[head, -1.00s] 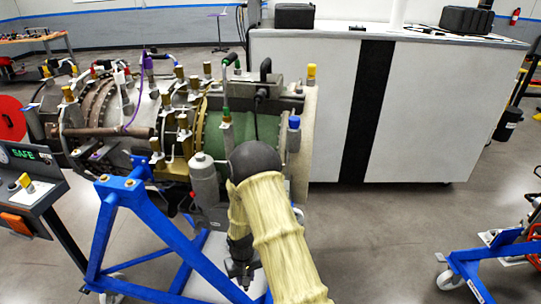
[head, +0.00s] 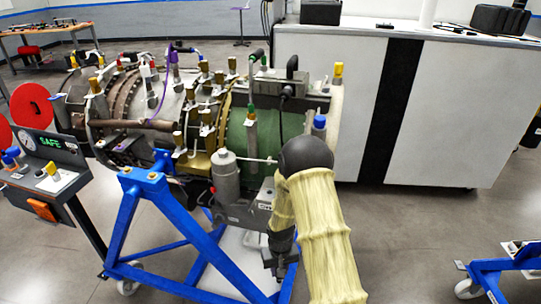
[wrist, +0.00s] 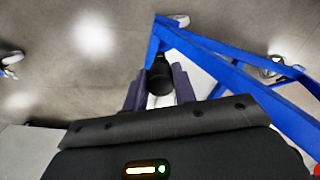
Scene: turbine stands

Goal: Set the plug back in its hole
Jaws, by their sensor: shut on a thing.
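In the wrist view my gripper (wrist: 158,92) has its two dark purple-grey fingers on either side of a black cylindrical plug (wrist: 159,78), shut on it. A pale part shows between the fingers below the plug. In the head view my gripper (head: 281,266) hangs low beside the blue stand, in front of the turbine's lower right side; the plug cannot be made out there. The turbine (head: 245,130) lies on its side in the stand, with a green section and many yellow-capped fittings. I cannot tell which opening is the plug's hole.
The blue stand (head: 190,235) has angled beams close to my gripper. A console reading SAFE (head: 45,165) stands at the left. A white cabinet (head: 440,110) is behind at the right. Another blue wheeled frame (head: 500,275) is at the lower right. Open floor lies between.

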